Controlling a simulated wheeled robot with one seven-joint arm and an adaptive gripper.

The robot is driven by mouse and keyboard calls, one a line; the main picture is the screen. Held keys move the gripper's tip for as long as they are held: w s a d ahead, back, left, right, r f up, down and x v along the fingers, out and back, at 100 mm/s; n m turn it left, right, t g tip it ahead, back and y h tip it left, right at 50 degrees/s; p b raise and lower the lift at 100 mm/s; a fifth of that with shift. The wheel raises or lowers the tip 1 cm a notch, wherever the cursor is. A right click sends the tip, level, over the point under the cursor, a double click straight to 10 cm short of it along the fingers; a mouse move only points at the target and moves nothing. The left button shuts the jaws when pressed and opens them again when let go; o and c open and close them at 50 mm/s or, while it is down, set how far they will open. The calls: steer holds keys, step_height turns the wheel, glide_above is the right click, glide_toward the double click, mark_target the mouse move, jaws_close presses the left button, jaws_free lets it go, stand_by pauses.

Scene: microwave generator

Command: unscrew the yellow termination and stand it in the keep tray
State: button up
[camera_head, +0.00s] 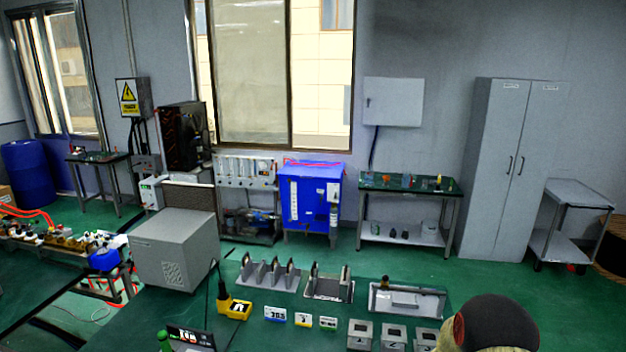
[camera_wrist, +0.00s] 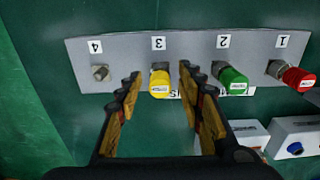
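The yellow termination (camera_wrist: 159,84) sits on the port labelled 3 of a grey panel (camera_wrist: 120,52) in the wrist view. My gripper (camera_wrist: 160,76) is open, with one fingertip on each side of the yellow termination. Gaps show between it and both fingers, so I see no contact. In the head view, a grey tray (camera_head: 437,304) lies at the bench's right side; I cannot tell whether it is the keep tray. The termination and panel are not clearly seen in the head view.
A green termination (camera_wrist: 232,80) at port 2 is close beside the right finger. A red termination (camera_wrist: 298,79) is at port 1. Port 4 holds a bare metal connector (camera_wrist: 100,73). White boxes (camera_wrist: 296,136) lie at lower right. Slotted racks (camera_head: 268,275) stand on the bench.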

steer(key=shift+c, duration=1.4)
jaws_close()
steer(key=shift+r, duration=0.15)
steer(key=shift+r+p, duration=1.6)
steer(key=shift+r, duration=1.3)
